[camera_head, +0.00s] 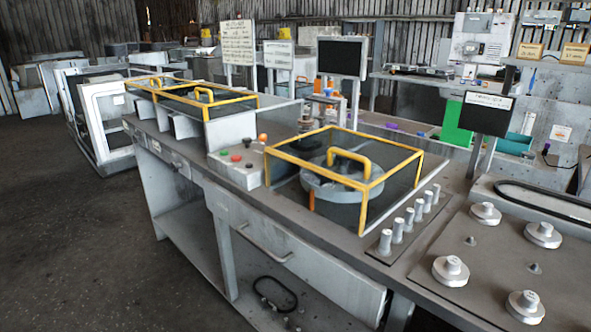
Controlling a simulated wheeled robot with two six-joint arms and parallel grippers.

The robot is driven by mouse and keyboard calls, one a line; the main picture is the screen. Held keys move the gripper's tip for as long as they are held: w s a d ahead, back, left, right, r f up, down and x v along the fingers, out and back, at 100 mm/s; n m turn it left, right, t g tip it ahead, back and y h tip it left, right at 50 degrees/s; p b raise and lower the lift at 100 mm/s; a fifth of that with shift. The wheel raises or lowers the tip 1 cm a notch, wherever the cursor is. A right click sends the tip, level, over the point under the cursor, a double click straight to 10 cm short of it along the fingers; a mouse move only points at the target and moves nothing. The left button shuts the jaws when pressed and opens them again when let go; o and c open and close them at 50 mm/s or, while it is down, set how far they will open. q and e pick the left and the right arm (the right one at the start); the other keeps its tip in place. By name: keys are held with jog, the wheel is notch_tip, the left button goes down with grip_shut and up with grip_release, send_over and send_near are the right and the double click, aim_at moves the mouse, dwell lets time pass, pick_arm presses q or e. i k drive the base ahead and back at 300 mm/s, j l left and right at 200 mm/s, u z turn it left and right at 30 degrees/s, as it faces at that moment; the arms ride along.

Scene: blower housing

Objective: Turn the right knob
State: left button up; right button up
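A row of several small silver knobs (409,220) stands on a dark strip on the workbench, right of the yellow-framed clear cover. The nearest is at the lower left of the row (385,242) and the farthest at the upper right (436,194). A grey control box (236,175) left of the cover carries red, green, black and orange buttons. I cannot tell which knob the task means. Neither of my grippers is in view, and nothing is touching the knobs.
The yellow-framed cover (374,190) encloses a round grey housing (335,186). A second yellow-framed cover (232,99) stands farther left. A plate (495,275) with several round metal fittings lies at right. A dark monitor (487,114) rises behind it. The floor at left is clear.

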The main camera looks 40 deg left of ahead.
aim_at(175, 167)
jog(key=u, duration=2.25)
jog(key=i+j, duration=0.35)
jog(key=i, duration=0.15)
jog(key=i+j, duration=0.35)
jog(key=i, duration=0.15)
jog(key=i+j, duration=0.3)
jog(key=i, duration=0.15)
jog(key=j+u, duration=0.05)
